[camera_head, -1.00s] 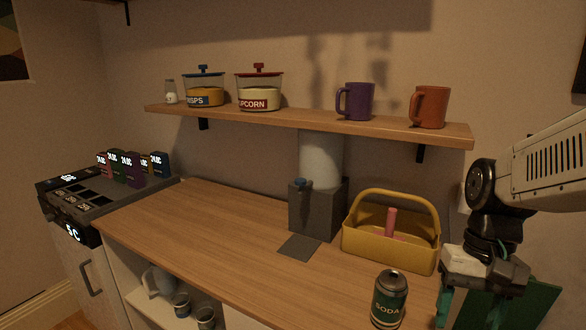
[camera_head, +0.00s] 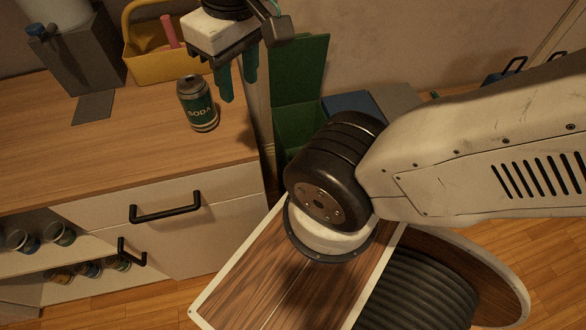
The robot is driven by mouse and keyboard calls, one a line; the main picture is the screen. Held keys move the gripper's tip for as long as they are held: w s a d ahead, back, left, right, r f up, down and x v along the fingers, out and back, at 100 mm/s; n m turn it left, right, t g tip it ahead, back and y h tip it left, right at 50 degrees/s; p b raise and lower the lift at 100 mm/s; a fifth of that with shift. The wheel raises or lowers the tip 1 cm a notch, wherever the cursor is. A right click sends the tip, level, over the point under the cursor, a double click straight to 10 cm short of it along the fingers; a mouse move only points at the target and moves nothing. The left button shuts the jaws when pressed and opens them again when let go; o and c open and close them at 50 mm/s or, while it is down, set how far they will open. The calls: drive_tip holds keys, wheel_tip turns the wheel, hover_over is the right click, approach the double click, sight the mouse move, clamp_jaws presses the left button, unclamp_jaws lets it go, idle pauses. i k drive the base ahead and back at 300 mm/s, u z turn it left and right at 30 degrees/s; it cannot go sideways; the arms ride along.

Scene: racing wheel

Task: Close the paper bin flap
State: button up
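A green bin (camera_head: 298,125) stands on the floor just right of the counter's end. Its green flap (camera_head: 300,70) is raised, standing nearly upright against the wall side. A blue bin top (camera_head: 350,104) shows to its right, partly hidden behind my arm. No label is readable, so I cannot tell which one is the paper bin. My gripper (camera_head: 239,88) points down with its teal fingers apart and empty. In the picture it is left of the raised green flap, above the counter's right end. My arm hides part of the bins' fronts.
A soda can (camera_head: 197,104) stands on the counter (camera_head: 140,125) near its right end, close to my gripper in the picture. A yellow caddy (camera_head: 165,65) and a grey dispenser (camera_head: 75,55) stand behind. Drawer handles (camera_head: 165,208) stick out from the counter's front.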

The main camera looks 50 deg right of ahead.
sight(295, 68)
drive_tip(key=z, duration=1.25)
drive_tip(key=k, duration=1.05)
drive_tip(key=u, duration=0.05)
drive_tip(key=i, duration=0.85)
drive_tip(key=z, duration=0.1)
